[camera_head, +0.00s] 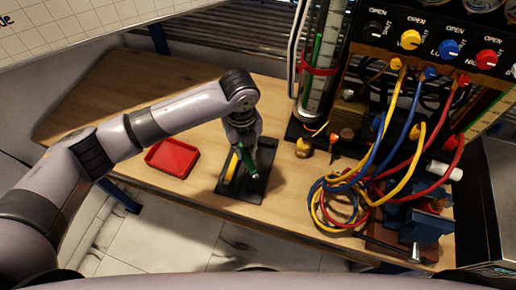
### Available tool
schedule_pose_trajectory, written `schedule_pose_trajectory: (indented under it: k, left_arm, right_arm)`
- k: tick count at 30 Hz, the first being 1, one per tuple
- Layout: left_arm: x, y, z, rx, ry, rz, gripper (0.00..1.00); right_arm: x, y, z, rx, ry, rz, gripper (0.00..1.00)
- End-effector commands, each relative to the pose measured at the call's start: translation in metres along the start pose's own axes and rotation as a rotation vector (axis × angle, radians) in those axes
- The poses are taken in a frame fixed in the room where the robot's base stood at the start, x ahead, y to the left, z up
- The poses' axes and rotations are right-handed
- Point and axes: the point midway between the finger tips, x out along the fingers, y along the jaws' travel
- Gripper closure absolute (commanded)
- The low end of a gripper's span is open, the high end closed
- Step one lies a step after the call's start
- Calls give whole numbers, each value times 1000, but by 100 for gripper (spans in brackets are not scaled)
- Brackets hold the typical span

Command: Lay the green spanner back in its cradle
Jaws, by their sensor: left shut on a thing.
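The green spanner (249,164) is held in my left gripper (243,147), which is shut on it and points down over the cradle. The black cradle (265,160) lies on the wooden bench below the gripper. A yellow tool (231,168) lies in the cradle on its left side. The spanner hangs over the cradle's middle; I cannot tell whether it touches the cradle. The gripper hides part of the cradle and the spanner's upper end. My right gripper is not in view.
A red tray (172,158) sits on the bench left of the cradle. To the right stand a gauge tube (317,75), coiled yellow, blue and red hoses (345,200), and a valve panel (440,45). A blue vise (418,228) is at the front right.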

Motion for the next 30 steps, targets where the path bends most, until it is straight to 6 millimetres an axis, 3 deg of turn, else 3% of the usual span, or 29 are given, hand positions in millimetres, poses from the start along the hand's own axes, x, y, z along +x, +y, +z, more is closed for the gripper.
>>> schedule_pose_trajectory:
  k: [6, 12, 30]
  left_arm:
    - [14, -26, -5, 449, 2, -2, 100]
    - [21, -35, -7, 655, 2, -2, 100]
    - [21, -35, -9, 689, 2, -4, 100]
  right_arm:
    - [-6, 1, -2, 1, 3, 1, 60]
    - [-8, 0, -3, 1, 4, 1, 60]
    - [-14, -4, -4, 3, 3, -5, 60]
